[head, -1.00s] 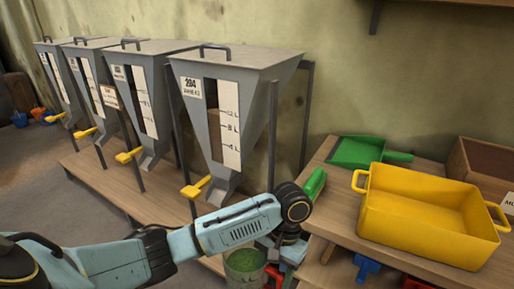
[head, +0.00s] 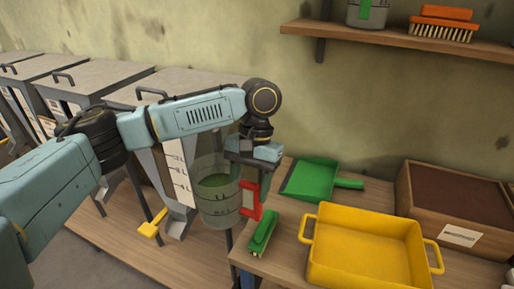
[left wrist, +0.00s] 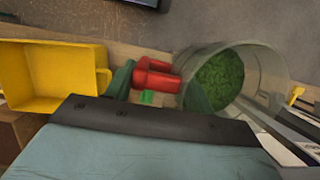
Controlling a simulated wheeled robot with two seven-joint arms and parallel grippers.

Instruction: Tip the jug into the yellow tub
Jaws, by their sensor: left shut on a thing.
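The jug (head: 217,209) is clear, with marks on its side, a red handle (head: 250,199) and green contents (head: 215,181). My left gripper (head: 262,185) is shut on the red handle and holds the jug upright in the air, left of the bench. The left wrist view also shows the jug (left wrist: 262,62) and its red handle (left wrist: 155,76) between the fingers. The yellow tub (head: 318,258) stands on the bench to the right of the jug and looks empty inside. It also shows in the left wrist view (left wrist: 40,75). My right gripper is not in view.
A green brush (head: 263,230) lies at the bench's left edge. A green dustpan (head: 312,179) lies behind the tub, and a wooden box (head: 450,240) stands right of it. Grey hoppers (head: 95,85) line the left. A wall shelf (head: 400,38) is above.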

